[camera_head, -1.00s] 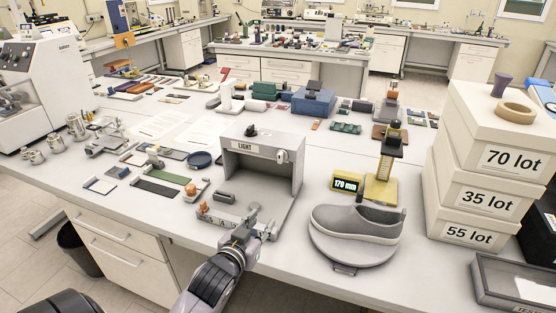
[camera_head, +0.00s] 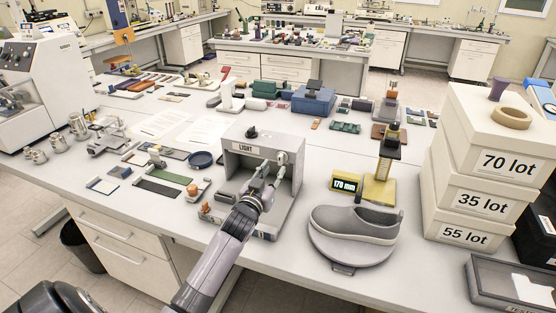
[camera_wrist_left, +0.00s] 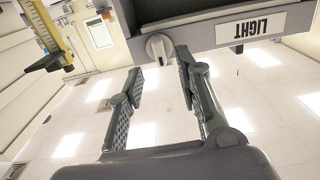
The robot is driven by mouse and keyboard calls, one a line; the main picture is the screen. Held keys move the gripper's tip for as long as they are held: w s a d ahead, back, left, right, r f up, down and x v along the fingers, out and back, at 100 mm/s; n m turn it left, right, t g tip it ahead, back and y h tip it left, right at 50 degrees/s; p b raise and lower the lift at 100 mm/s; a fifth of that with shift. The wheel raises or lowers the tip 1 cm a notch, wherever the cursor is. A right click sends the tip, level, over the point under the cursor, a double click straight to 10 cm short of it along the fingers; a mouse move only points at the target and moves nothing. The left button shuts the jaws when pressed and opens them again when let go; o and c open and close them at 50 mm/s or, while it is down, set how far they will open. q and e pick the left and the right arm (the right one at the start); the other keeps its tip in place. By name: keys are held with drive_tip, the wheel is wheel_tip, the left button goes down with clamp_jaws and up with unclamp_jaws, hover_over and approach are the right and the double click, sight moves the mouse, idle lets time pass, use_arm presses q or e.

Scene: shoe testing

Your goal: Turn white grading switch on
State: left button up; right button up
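The grey light box (camera_head: 231,161) with a "LIGHT" label stands on the bench at the middle of the head view. In the left wrist view the light box (camera_wrist_left: 195,37) appears upside down, and its white rotary switch (camera_wrist_left: 159,47) sits on the front beside the label. My left gripper (camera_head: 272,167) is at the right part of the box front in the head view, where it covers the switch area. In the left wrist view the left gripper (camera_wrist_left: 160,72) is open and empty, with its two fingers apart and the switch just beyond the gap between the tips. My right gripper is not in view.
A grey shoe (camera_head: 352,224) on a round stand and a yellow gauge (camera_head: 380,185) with a "170 mm" display (camera_head: 346,183) stand right of the box. Stacked lot boxes (camera_head: 484,190) are farther right. Small samples (camera_head: 158,189) lie left of the box.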

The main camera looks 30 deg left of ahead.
sight(279, 161)
use_arm(q)
drive_tip(key=shift+p+x, duration=0.35)
drive_tip(key=shift+x, duration=2.1)
drive_tip(key=shift+c, duration=0.2)
clamp_jaws()
